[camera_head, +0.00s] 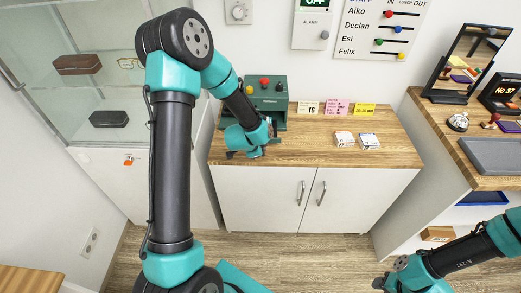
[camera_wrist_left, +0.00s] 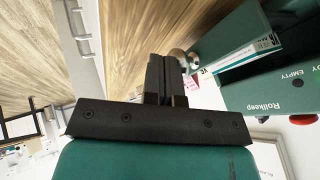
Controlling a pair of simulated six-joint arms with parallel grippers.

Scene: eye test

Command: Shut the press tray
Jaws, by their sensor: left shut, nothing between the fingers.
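The press is a green box (camera_head: 268,84) at the back left of the wooden counter, with red, yellow and dark buttons on top. My left arm hides most of its front. In the left wrist view the press body (camera_wrist_left: 270,90), marked Rollkeep, is at the right. A green tray-like part (camera_wrist_left: 232,38) with a pale edge and a round metal knob (camera_wrist_left: 178,55) juts from it. My left gripper (camera_wrist_left: 166,65) is shut and empty, its fingertips close to the knob; I cannot tell if they touch. My right gripper (camera_head: 380,283) is low at the right, away from the press, its fingers unclear.
Pink, yellow and white cards (camera_head: 337,107) stand right of the press. Two small boxes (camera_head: 345,139) lie on the counter. A glass case (camera_head: 95,70) is at the left. A side counter (camera_head: 480,150) with a grey tray is at the right. The counter's front right is clear.

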